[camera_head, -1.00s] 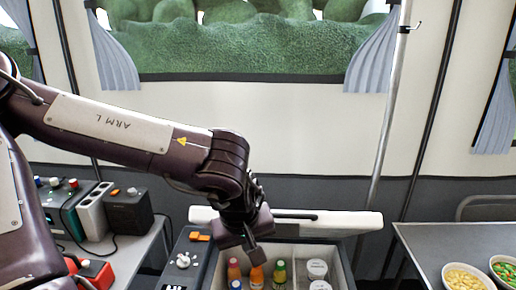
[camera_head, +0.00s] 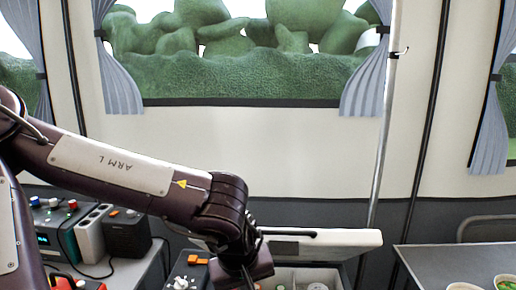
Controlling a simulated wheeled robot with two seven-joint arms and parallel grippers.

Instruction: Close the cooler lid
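The cooler (camera_head: 339,276) stands at the bottom centre, its lower part cut off by the frame edge. Its white lid (camera_head: 345,240) is raised, tilted up along the back of the cooler, with a dark bar along its inner face. My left gripper (camera_head: 246,280) points down at the front left of the lid, over the left side of the cooler. It covers part of the lid and of the cooler's opening. Its fingertips are too dark and cut off to show whether they are apart. My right gripper is out of view.
A control box with an orange switch (camera_head: 196,261) sits at the cooler's left. Left of it is a table with a dark box (camera_head: 128,234) and other devices. A grey table (camera_head: 440,262) with bowls (camera_head: 505,282) is at the right. A metal pole (camera_head: 384,150) rises behind the cooler.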

